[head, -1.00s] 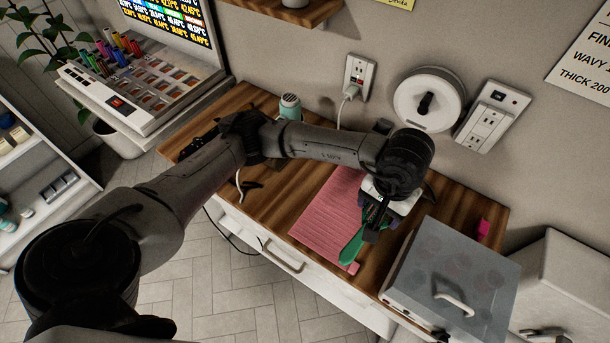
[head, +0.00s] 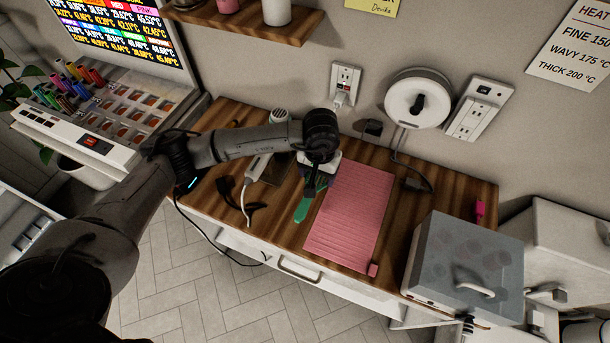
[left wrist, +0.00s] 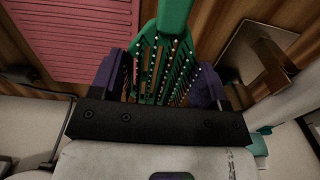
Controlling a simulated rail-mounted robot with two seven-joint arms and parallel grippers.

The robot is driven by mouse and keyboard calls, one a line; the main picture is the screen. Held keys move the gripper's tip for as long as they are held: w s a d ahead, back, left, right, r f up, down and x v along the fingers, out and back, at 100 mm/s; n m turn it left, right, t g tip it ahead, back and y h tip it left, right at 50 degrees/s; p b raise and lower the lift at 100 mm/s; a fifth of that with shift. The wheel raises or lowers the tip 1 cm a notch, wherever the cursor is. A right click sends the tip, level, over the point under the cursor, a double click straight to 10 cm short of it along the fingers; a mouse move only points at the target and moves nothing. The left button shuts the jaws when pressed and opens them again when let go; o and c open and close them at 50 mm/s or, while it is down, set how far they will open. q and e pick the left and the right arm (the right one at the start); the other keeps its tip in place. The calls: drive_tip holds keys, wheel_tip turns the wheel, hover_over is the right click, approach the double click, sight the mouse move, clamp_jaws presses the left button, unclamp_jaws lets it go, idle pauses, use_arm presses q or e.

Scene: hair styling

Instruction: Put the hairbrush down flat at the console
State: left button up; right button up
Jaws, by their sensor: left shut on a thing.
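The green hairbrush (head: 304,208) is in my left gripper (head: 316,182), over the wooden console (head: 268,218) just left of the pink mat. In the left wrist view the brush (left wrist: 167,58) sits between the two purple fingers of my left gripper (left wrist: 165,80), which are shut on it. Its bristles with white tips face the camera, and its handle runs out of the top of that view. Whether the brush touches the wood cannot be told. My right gripper is not in view.
The ribbed pink mat (head: 352,215) lies right of the brush. A grey box with a handle (head: 466,262) stands at the console's right end. A white appliance with a cord (head: 257,168) lies to the left. A narrow strip of bare wood lies in front of the brush.

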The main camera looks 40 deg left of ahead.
sight(306, 180)
use_arm(q)
drive_tip(key=a, duration=0.1)
drive_tip(key=a+f, duration=0.1)
drive_tip(key=a+f+p, duration=0.1)
drive_tip(key=shift+s+a+f, duration=0.1)
drive_tip(key=shift+s+a, duration=0.15)
drive_tip(key=shift+s, duration=0.1)
drive_tip(key=shift+f+p, duration=0.3)
drive_tip(key=shift+f, duration=0.2)
wheel_tip(306, 180, down, 3)
drive_tip(key=shift+r+p, duration=0.1)
drive_tip(key=shift+p, duration=0.45)
drive_tip(key=shift+f+b, duration=0.3)
drive_tip(key=shift+b, duration=0.1)
drive_tip(key=o, duration=0.9)
drive_tip(key=shift+r, duration=0.1)
drive_tip(key=shift+o, duration=0.2)
